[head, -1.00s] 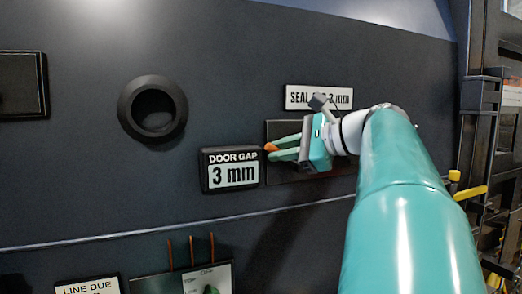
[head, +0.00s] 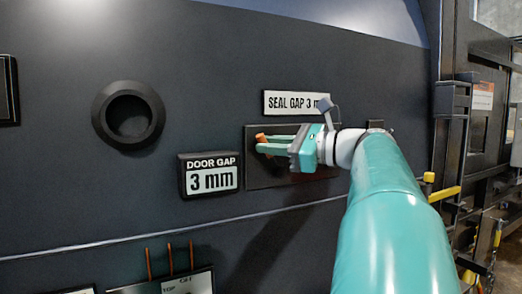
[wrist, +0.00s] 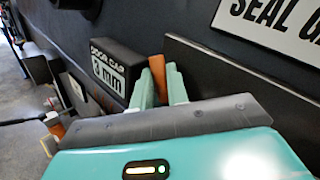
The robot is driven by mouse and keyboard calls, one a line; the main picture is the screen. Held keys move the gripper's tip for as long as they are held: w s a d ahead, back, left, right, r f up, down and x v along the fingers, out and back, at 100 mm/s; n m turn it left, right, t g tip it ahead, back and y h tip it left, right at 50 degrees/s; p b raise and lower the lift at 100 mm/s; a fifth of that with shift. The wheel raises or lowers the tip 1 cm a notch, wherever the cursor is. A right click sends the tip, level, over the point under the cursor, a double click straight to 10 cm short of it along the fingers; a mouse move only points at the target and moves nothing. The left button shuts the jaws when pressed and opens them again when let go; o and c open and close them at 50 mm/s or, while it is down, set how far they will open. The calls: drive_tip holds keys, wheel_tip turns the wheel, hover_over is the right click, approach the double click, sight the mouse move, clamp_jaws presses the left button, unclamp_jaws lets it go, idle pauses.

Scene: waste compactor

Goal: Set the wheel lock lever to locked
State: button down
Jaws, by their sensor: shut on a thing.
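An orange-handled lever (head: 261,138) stands at a dark backing plate (head: 256,176) on the grey wall, right of the DOOR GAP sign. I see no label naming it as the wheel lock. My gripper (head: 272,144) is shut on the orange handle. In the wrist view the handle (wrist: 158,80) stands between the two pale green fingers of my gripper (wrist: 159,88), its top showing above them. The lever's base and pivot are hidden behind my fingers and gripper body.
The DOOR GAP 3 mm sign (head: 209,175) sits just left of the plate. The SEAL GAP sign (head: 291,103) is just above it. A round dark port (head: 128,113) protrudes farther left. Yellow-tipped bars and a frame (head: 445,194) stand at right.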

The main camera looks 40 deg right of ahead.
drive_tip(key=shift+s+d+r+m+t, duration=0.1)
drive_tip(key=shift+s+d+m+t, duration=0.1)
drive_tip(key=shift+d+m+t, duration=0.65)
drive_tip(key=shift+s+d+r+m+t, duration=0.15)
drive_tip(key=shift+d+m+t, duration=0.25)
drive_tip(key=shift+m, duration=0.75)
drive_tip(key=shift+s+d+r+m+t, duration=0.1)
drive_tip(key=shift+s+d+m+t, duration=0.1)
drive_tip(key=shift+d+m+t, duration=0.65)
drive_tip(key=shift+a+f+m, duration=0.1)
drive_tip(key=shift+a+m, duration=0.1)
drive_tip(key=shift+m, duration=0.05)
drive_tip(key=c, duration=1.4)
unclamp_jaws()
drive_tip(key=shift+o, duration=0.2)
drive_tip(key=shift+s, duration=0.15)
drive_tip(key=v, duration=1.3)
drive_tip(key=shift+s, duration=0.25)
drive_tip(key=shift+d, duration=0.1)
